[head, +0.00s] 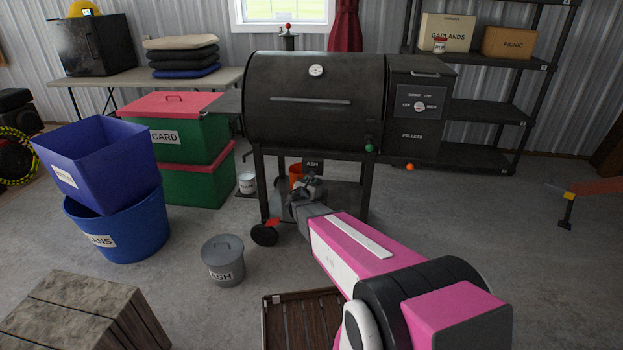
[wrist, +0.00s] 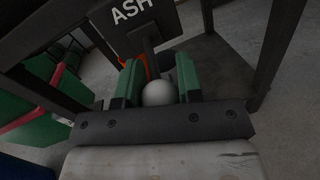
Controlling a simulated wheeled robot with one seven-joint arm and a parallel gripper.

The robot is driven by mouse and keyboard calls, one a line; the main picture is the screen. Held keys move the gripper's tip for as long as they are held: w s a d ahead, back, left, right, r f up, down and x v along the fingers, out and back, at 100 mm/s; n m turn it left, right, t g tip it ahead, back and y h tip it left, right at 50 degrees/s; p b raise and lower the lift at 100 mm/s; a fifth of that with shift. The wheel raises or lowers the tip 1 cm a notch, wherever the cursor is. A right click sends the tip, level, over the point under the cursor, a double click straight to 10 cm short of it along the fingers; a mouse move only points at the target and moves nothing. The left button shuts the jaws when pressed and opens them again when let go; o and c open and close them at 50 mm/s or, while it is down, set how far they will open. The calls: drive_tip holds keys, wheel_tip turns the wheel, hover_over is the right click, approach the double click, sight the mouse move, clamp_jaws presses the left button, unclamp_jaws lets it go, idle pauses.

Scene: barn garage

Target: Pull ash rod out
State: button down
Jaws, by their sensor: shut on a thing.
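The black ASH plate (wrist: 137,14) is under the grill body, and it also shows in the head view (head: 312,163). The ash rod (wrist: 151,55) is a dark bar running from the plate toward me, with a pale round knob (wrist: 158,93) on its near end. My gripper (wrist: 160,85) is at the knob, one green-padded finger on each side, shut on it. In the head view my gripper (head: 308,186) reaches in beneath the grill and hides most of the rod and knob. How far the rod stands out I cannot tell.
The black grill (head: 314,110) stands on dark legs close around my gripper. A grey ASH bin (head: 223,260) stands on the floor in front. A blue tub (head: 118,228) and green boxes (head: 190,180) are to the left. A wooden slatted crate (head: 300,318) lies below my arm. Floor to the right is mostly clear.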

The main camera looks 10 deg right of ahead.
drive_tip(key=shift+d+v, duration=0.15)
drive_tip(key=shift+v, duration=0.55)
drive_tip(key=shift+d+v, duration=0.15)
drive_tip(key=shift+v, duration=0.55)
drive_tip(key=shift+s, duration=0.2)
drive_tip(key=c, duration=0.8)
unclamp_jaws()
drive_tip(key=shift+s+a, duration=0.1)
drive_tip(key=v, duration=1)
drive_tip(key=shift+s+a, duration=0.2)
drive_tip(key=shift+s, duration=0.05)
drive_tip(key=shift+d, duration=0.1)
